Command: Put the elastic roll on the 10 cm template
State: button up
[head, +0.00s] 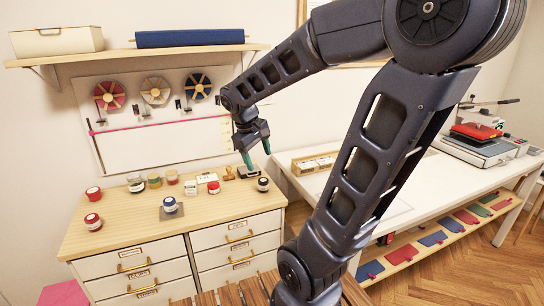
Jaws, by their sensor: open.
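A small white roll with a dark blue top (170,204) stands on a dark grey square plate (162,214) near the front of the wooden dresser top. The plate may be the 10 cm template and the roll may be the elastic roll, but no label is readable at this size. My gripper (257,157) is open, with green fingertips pointing down above the right back part of the dresser. Nothing shows between the fingers. A small dark-topped jar (263,184) stands below and to the right of it, apart from it.
Red-topped rolls (93,221) stand at the dresser's left, with several jars and small boxes (190,188) along its back. A board with ribbon reels (155,90) hangs behind. A white table (400,205) stands right.

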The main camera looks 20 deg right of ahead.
jog(key=s+d+r+m+t+y, duration=0.1)
jog(key=s+r+m+t+y, duration=0.2)
jog(key=s+m, duration=0.2)
jog(key=shift+s+d, duration=0.25)
jog(key=shift+s, duration=1.25)
